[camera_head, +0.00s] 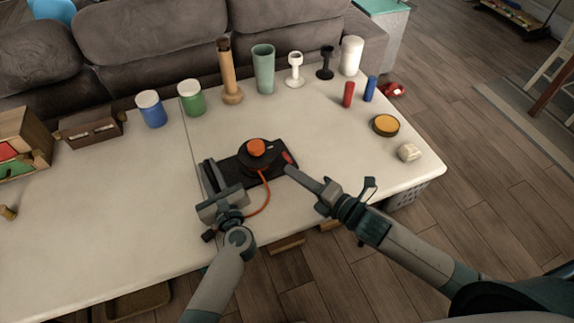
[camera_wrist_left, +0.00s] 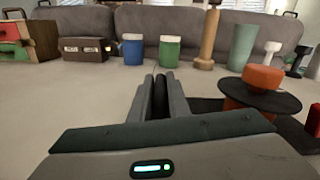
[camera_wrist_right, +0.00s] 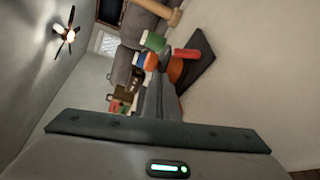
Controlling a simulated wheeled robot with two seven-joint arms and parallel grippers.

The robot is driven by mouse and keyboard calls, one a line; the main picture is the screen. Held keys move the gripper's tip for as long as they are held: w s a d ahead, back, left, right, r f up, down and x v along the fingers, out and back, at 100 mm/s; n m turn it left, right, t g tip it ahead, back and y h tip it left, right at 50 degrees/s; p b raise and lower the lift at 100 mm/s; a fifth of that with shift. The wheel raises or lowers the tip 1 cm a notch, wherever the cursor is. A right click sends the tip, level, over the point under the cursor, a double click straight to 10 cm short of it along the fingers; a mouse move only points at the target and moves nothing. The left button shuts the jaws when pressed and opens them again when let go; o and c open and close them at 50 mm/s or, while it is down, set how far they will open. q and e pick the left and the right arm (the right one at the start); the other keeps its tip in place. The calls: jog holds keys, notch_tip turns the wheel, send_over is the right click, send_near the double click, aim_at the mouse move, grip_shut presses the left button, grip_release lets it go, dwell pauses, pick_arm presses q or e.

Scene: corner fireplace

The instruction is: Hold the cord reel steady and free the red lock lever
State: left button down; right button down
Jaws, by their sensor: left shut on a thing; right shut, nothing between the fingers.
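The cord reel is a black disc (camera_head: 258,154) with an orange hub on a dark base plate (camera_head: 232,172), and an orange cord (camera_head: 266,195) curves off its front. The hub (camera_wrist_left: 263,78) also shows in the left wrist view. The red lock lever (camera_head: 288,157) is at the base's right end; it also shows in the right wrist view (camera_wrist_right: 187,53). My left gripper (camera_head: 211,176) is shut on a dark upright part (camera_wrist_left: 161,97) at the reel's left end. My right gripper (camera_head: 292,171) is shut and empty, its tips close to the lever; contact cannot be told.
Along the table's back stand blue (camera_head: 151,109) and green (camera_head: 191,98) canisters, a wooden mill (camera_head: 230,75), a green tumbler (camera_head: 263,69) and smaller items. A yellow-topped tin (camera_head: 386,125) and a pale lump (camera_head: 409,152) lie right. The table's left middle is clear.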

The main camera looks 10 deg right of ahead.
aim_at(286, 157)
jog(key=shift+n, duration=0.4)
jog(key=s+d, duration=0.1)
jog(key=s+d+f, duration=0.1)
jog(key=s+d, duration=0.1)
jog(key=d, duration=0.1)
jog(key=shift+s+f, duration=0.15)
jog(key=shift+f, duration=0.2)
jog(key=shift+x, duration=5)
jog(key=shift+d+r, duration=0.35)
jog(key=shift+d, duration=0.2)
jog(key=m, duration=0.1)
jog(key=d+m, duration=0.1)
jog(key=shift+w+m+t+y, duration=0.25)
jog(key=shift+m+t+y, duration=0.05)
jog(key=shift+t, duration=0.1)
jog(key=shift+d+r, duration=0.1)
jog(key=shift+r, duration=0.1)
jog(key=v, duration=1.2)
jog(key=shift+f, duration=0.1)
